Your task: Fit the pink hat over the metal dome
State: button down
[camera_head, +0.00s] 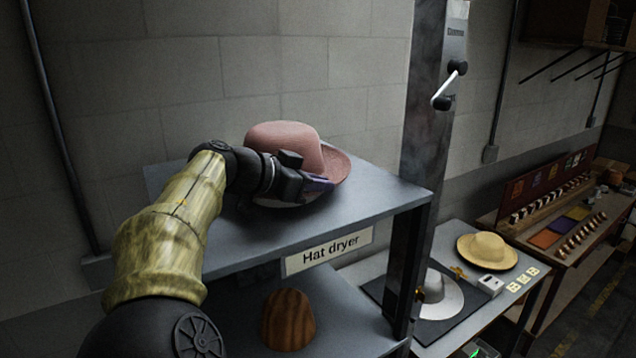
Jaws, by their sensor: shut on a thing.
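The pink hat (285,138) is on or just above the top shelf of the hat dryer, its crown up and its brim tilted up at the right. I cannot tell whether it touches the shelf. My gripper (322,184) reaches in from the left and is shut on the near side of the hat's brim. The gripper hides part of the brim. A grey metal dome (433,286) with a wide pale flange sits on a dark plate at the lower right, partly hidden by the shelf post.
The hat dryer shelf (390,190) has a front sign and free room at its right. A brown wooden dome (288,318) stands on the lower shelf. A tall metal column (425,120) with a handle rises at the right. A straw hat (487,250) lies on the right table.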

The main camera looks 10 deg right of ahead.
jog(key=shift+f+b, duration=0.7)
jog(key=shift+b, duration=0.2)
dwell(0.5)
jog(key=c, duration=1.4)
grip_release()
jog(key=shift+a, duration=0.1)
jog(key=b+v, duration=0.4)
jog(key=v, duration=1.3)
jog(key=shift+s, duration=0.2)
